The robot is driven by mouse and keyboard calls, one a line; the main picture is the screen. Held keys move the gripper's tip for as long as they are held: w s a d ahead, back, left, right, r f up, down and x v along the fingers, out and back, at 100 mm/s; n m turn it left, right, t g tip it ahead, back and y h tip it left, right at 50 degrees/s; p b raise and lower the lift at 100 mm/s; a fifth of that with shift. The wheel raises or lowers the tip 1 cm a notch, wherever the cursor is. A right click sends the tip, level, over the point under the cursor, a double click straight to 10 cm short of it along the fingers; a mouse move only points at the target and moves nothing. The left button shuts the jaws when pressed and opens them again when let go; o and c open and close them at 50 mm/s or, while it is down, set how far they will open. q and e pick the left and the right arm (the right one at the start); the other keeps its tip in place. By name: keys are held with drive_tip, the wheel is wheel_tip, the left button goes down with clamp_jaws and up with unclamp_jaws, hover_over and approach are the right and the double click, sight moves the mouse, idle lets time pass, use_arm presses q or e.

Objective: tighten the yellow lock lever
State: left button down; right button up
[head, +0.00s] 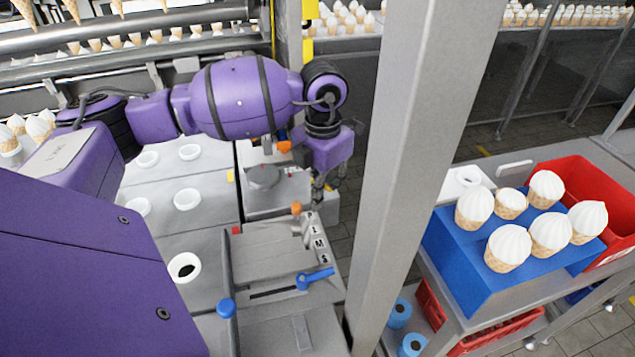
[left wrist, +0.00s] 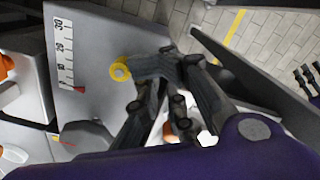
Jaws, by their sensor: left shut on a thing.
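The yellow lock lever shows in the left wrist view as a round yellow hub (left wrist: 120,70) on a grey plate, beside a white scale (left wrist: 63,52) with a red pointer. My left gripper (left wrist: 148,88) is at the hub's right, its dark fingers covering the rest of the lever. It is shut on the lever, though the grip itself is mostly hidden. In the head view my left gripper (head: 318,188) points down at the right edge of the machine, and the lever is too small or hidden there to make out. My right gripper is not in view.
A grey post (head: 415,150) rises close to the right of the gripper. A blue holder (head: 465,257) with several filled cones stands at the right.

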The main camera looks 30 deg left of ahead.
use_arm(q)
drive_tip(key=shift+a+f, duration=0.15)
drive_tip(key=shift+f, duration=0.3)
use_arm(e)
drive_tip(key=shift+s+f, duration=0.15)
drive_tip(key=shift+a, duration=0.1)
use_arm(q)
drive_tip(key=shift+w+d+r, duration=0.1)
drive_tip(key=shift+w+d, duration=0.15)
drive_tip(key=shift+d, duration=0.05)
drive_tip(key=shift+w+d, duration=0.15)
drive_tip(key=shift+w, duration=0.1)
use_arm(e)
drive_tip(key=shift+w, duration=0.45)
use_arm(q)
drive_tip(key=shift+w, duration=0.15)
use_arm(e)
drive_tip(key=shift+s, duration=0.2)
use_arm(q)
drive_tip(key=shift+w+d, duration=0.1)
drive_tip(key=shift+w, duration=0.1)
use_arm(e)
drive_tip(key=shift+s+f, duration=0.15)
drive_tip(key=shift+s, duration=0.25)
use_arm(q)
drive_tip(key=shift+w, duration=0.15)
